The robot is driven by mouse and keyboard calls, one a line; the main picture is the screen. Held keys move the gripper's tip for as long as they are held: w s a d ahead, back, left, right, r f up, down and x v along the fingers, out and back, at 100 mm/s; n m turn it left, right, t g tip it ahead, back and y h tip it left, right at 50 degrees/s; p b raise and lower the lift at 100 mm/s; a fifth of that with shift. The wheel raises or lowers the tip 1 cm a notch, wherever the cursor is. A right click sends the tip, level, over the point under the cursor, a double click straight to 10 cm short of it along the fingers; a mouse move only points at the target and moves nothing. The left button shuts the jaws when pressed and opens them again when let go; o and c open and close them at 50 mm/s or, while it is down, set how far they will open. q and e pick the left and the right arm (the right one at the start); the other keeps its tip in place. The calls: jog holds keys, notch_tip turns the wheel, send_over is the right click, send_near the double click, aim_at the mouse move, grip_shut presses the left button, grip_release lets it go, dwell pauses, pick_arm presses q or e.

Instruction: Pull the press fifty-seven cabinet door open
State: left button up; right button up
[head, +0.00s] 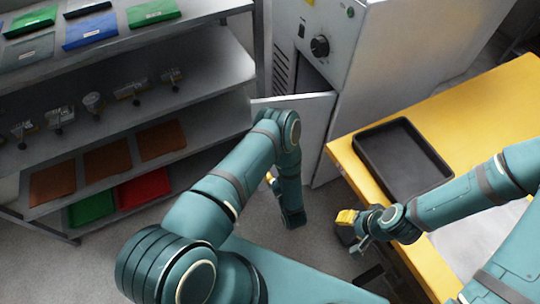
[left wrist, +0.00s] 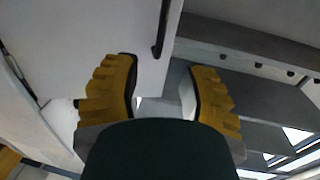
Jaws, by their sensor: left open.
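The cabinet (head: 352,55) is pale grey with a black knob on its front. Its white door (head: 312,120) stands ajar, with a dark gap behind its top edge. My left arm covers part of the door. My left gripper (head: 271,179) is mostly hidden behind my forearm, low beside the door. In the left wrist view its two yellow fingers (left wrist: 160,98) are apart, with nothing between them. A pale panel (left wrist: 90,40), seemingly the door, lies beyond them, with a dark bar (left wrist: 162,28) like a handle. My right gripper (head: 350,220) is near the yellow table; its opening is unclear.
A grey shelf rack (head: 215,62) with coloured trays and small metal parts stands at the left, close to my left arm. A yellow table (head: 480,112) with a black tray (head: 440,178) stands at the right. Some grey floor (head: 325,215) is clear between them.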

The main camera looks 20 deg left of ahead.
pick_arm(q)
jog(key=shift+s+d, duration=0.35)
jog(key=shift+s, duration=0.1)
